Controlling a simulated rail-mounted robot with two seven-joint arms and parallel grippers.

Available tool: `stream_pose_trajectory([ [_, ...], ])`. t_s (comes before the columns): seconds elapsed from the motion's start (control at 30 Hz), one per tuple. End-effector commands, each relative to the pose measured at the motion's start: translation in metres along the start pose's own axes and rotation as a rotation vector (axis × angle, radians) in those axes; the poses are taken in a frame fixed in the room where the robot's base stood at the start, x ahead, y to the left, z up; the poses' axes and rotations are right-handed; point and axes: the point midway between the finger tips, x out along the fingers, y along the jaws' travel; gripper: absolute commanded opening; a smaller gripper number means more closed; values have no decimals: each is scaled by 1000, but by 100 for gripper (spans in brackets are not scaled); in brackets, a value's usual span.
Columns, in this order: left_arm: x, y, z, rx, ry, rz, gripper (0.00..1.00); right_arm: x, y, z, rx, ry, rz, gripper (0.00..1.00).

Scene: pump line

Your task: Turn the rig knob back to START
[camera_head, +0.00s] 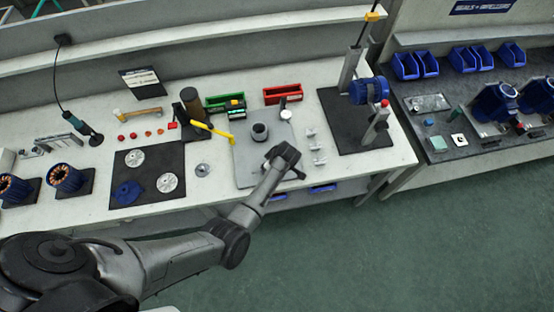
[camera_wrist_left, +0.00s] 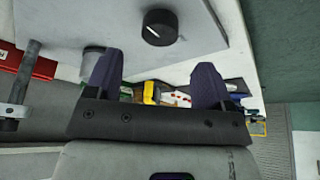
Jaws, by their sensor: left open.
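The rig knob (camera_wrist_left: 160,27) is a round black knob with a small pale mark, on a light grey plate in the left wrist view. No START lettering is readable. My left gripper (camera_head: 285,163) is over the plate's right front part. In the left wrist view its two fingers (camera_wrist_left: 155,72) are apart with nothing between them. The knob lies beyond the fingertips, apart from them. My right gripper is not in view.
A yellow-handled tool (camera_head: 212,130) lies to the left. Small metal parts (camera_head: 316,148) sit to the right. Red (camera_head: 283,94) and green bins (camera_head: 224,103) stand behind.

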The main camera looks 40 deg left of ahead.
Motion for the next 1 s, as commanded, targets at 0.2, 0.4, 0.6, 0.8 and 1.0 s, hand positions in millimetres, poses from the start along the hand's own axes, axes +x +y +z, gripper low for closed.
stream_pose_trajectory([
  [0.2,-40,0,1,0,-1,2,75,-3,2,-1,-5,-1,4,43],
  [0.4,-62,0,0,1,0,1,75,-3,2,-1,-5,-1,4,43],
  [0.6,-70,0,0,0,0,0,75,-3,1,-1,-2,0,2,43],
  [0.8,-71,0,0,0,0,-1,75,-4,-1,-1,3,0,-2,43],
  [1.0,-71,0,0,0,0,-1,75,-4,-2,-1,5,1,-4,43],
])
